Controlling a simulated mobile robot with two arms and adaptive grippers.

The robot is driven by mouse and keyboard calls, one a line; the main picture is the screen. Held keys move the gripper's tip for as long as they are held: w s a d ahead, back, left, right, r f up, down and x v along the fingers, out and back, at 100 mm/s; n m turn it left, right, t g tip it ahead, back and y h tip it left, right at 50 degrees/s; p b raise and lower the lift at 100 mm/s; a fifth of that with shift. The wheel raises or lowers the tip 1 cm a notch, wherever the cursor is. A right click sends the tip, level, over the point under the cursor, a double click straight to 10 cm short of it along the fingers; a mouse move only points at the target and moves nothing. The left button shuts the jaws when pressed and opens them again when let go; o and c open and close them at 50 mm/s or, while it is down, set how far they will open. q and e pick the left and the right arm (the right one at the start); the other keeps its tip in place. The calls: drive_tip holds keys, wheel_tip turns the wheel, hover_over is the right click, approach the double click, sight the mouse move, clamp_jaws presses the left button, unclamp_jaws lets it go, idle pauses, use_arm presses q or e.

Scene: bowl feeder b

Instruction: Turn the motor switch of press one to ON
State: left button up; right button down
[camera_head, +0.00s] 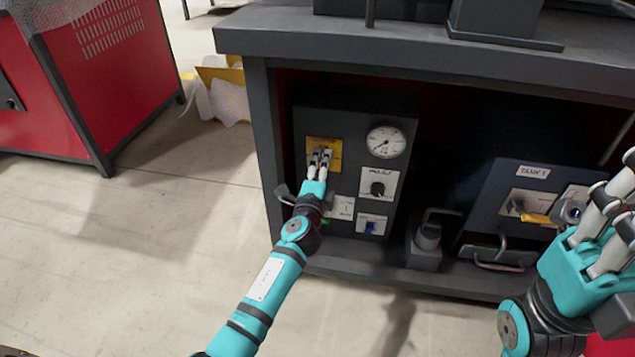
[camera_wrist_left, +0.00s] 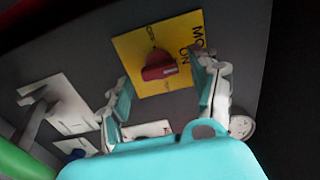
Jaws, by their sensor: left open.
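The motor switch is a red knob (camera_wrist_left: 157,66) on a yellow plate (camera_wrist_left: 126,46) in the left wrist view. The plate reads "ON" at its right side, with smaller lettering at its top. I cannot tell which mark the knob points at. In the head view the yellow plate (camera_head: 335,150) is on the dark upright panel under the bench, and my fingers hide the knob. My left gripper (camera_head: 319,160) is open in front of the plate. Its fingers (camera_wrist_left: 163,95) stand apart below and to either side of the knob, and I see no contact.
The panel also bears a round gauge (camera_head: 386,141), a black knob (camera_head: 378,188) and a blue switch (camera_head: 371,225). My right gripper (camera_head: 606,222) is before another control box (camera_head: 500,190) at right. The grey bench top (camera_head: 420,50) overhangs the panel.

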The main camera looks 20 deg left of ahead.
use_arm(q)
drive_tip(key=s+d, duration=0.1)
drive_tip(key=s, duration=0.9)
drive_tip(key=shift+s, duration=0.3)
